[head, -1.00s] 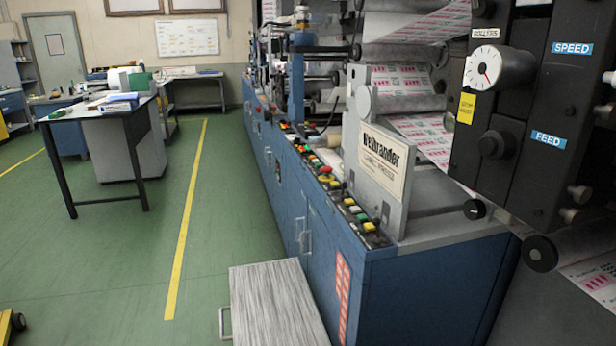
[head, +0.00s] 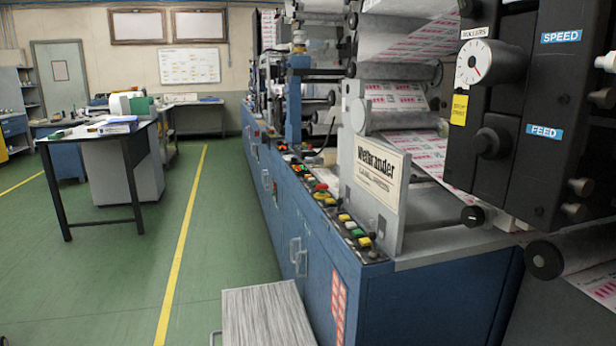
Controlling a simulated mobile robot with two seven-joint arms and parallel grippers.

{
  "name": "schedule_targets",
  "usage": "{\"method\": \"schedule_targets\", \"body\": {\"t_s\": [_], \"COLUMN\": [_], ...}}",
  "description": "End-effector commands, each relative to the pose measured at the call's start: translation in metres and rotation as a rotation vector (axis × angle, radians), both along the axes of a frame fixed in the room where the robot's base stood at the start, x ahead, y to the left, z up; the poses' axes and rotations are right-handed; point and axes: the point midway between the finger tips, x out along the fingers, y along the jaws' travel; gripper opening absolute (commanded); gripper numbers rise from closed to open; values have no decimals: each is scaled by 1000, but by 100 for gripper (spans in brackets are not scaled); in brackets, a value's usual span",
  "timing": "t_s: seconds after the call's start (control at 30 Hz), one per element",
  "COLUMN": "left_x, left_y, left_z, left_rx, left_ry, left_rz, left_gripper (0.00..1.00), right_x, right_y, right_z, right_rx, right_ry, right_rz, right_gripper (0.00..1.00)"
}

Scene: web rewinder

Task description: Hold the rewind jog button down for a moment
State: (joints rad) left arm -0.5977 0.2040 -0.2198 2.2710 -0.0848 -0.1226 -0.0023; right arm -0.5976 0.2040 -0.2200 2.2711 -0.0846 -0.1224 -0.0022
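The web rewinder (head: 300,205) is a long blue machine running from the right foreground to the back. A row of buttons in green, yellow, red and orange (head: 340,217) lies along its top front edge. I cannot tell which one is the rewind jog button, as the labels are too small to read. A red button (head: 321,187) stands near the middle of the row. Neither of my grippers shows in the head view.
A grey step (head: 266,315) stands on the floor against the machine's front. A dark SPEED and FEED panel (head: 530,110) fills the upper right. A black-legged table (head: 100,130) stands at left. The green floor along the yellow line (head: 184,235) is clear.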

Motion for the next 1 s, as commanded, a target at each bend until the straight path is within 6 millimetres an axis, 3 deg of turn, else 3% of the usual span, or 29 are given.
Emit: {"method": "schedule_targets", "body": {"t_s": [0.07, 0.57, 1.0], "left_x": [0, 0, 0], "left_y": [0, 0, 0], "left_z": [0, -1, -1], "left_rx": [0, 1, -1], "left_ry": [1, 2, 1], "left_rz": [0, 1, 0], "left_gripper": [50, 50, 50], "right_x": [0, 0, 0], "right_y": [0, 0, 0], "right_z": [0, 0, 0], "right_rx": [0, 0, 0], "right_ry": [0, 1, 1], "right_rz": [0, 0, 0], "right_gripper": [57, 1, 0]}}
